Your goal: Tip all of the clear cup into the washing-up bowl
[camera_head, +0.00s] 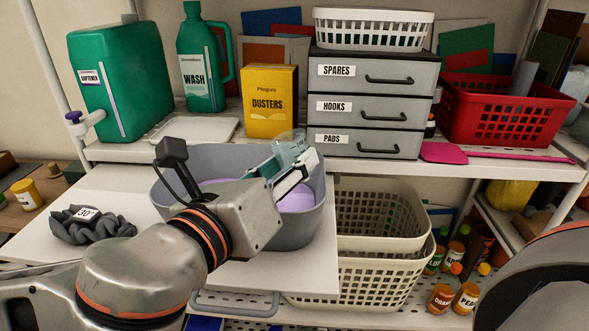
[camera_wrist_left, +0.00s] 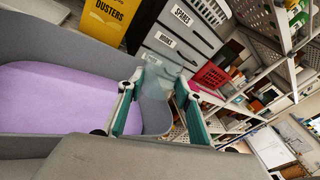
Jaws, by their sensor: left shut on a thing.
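The washing-up bowl (camera_head: 310,232) is grey and stands on a white board in the head view, with a flat layer of purple inside. The bowl (camera_wrist_left: 30,60) fills the left of the left wrist view. My left gripper (camera_head: 290,168) is over the right part of the bowl. It is shut on the clear cup (camera_head: 297,139), which is see-through and looks tilted near the far right rim. The cup (camera_wrist_left: 155,92) shows faintly between the fingers in the left wrist view. I cannot tell what is in it. My right gripper is out of view.
Behind the bowl, a shelf holds a yellow dusters box (camera_head: 270,102), a grey drawer unit (camera_head: 370,103) and green bottles (camera_head: 203,67). A dark scrunched cloth (camera_head: 92,228) lies left of the bowl. Cream baskets (camera_head: 385,215) stand lower right.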

